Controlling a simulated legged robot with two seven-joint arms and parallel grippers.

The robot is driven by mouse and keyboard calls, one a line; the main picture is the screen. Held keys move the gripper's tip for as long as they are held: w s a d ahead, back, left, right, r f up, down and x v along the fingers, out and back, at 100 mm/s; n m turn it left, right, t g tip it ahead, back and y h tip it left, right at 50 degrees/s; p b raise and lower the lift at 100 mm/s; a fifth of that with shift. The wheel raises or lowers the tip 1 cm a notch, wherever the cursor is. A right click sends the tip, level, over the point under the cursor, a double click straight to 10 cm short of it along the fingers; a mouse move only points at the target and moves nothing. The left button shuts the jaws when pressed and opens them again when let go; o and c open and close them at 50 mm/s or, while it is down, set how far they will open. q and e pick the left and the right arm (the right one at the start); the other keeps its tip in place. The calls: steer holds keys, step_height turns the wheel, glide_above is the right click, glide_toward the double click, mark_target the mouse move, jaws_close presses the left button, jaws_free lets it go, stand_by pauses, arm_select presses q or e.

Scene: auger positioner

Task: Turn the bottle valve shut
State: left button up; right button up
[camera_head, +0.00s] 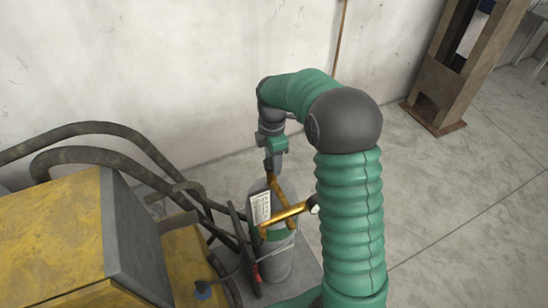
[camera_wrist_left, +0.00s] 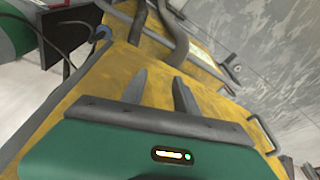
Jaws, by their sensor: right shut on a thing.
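The grey bottle (camera_head: 277,264) stands upright beside the yellow machine in the head view, with a green band and a white label (camera_head: 260,207) near its top. Yellow-gold bars (camera_head: 286,215) cross above the bottle and look like its valve handle. My right gripper (camera_head: 271,174) points down over the bottle's top. It is shut on the upper end of the gold handle; the exact contact is small and partly hidden. My left gripper (camera_wrist_left: 161,86) shows in the left wrist view, its two dark fingers apart and empty over a yellow panel.
The yellow machine (camera_head: 55,235) fills the lower left, with dark thick hoses (camera_head: 110,150) curving from it toward the bottle. A pale wall stands close behind. A brown metal post (camera_head: 465,65) stands at the back right. The floor between is clear.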

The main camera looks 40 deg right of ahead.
steer(key=m, duration=0.1)
steer(key=m+p, duration=0.1)
steer(key=m, duration=0.1)
steer(key=shift+w+a+r+m, duration=0.15)
steer(key=shift+w+r+m, duration=0.1)
steer(key=shift+r+m, duration=0.05)
steer(key=m+p, duration=0.1)
steer(key=m, duration=0.2)
steer(key=shift+m+p, duration=0.3)
steer(key=m+p, duration=0.1)
steer(key=m, duration=0.3)
steer(key=shift+m, duration=0.3)
steer(key=m+p, duration=0.1)
steer(key=m, duration=0.3)
steer(key=shift+m, duration=0.3)
steer(key=m+p, duration=0.1)
steer(key=m, duration=0.4)
steer(key=shift+p, duration=0.4)
steer(key=shift+m+p, duration=0.6)
steer(key=shift+m, duration=1.9)
